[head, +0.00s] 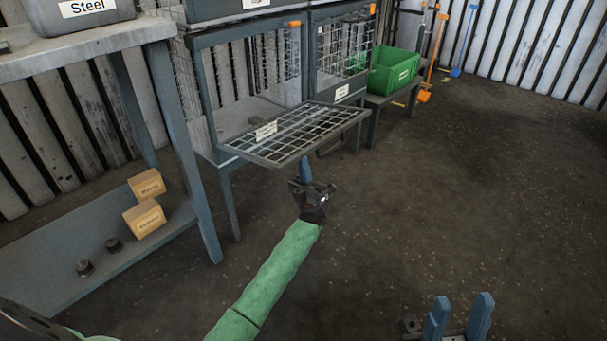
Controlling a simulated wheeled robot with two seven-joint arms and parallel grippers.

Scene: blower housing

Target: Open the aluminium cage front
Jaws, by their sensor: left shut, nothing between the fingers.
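A grey-framed cage (208,90) stands left of centre with its front opening clear. Its mesh front (310,128) is folded down and juts out from the cage, roughly level. The front carries a white label (266,130) too small to read. My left gripper (305,166) is shut and empty, just below the outer edge of the mesh front. I cannot tell whether its fingertips touch the front. My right gripper (459,316) is at the bottom right, its two blue fingers apart with nothing between them, far from the cage.
A second cage with a white label (342,93) stands to the right, its mesh front upright. A green bin (394,70) sits on a low stand beyond it. A workbench (85,48) at the left holds a box marked "Steel" (82,15). The floor at right is clear.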

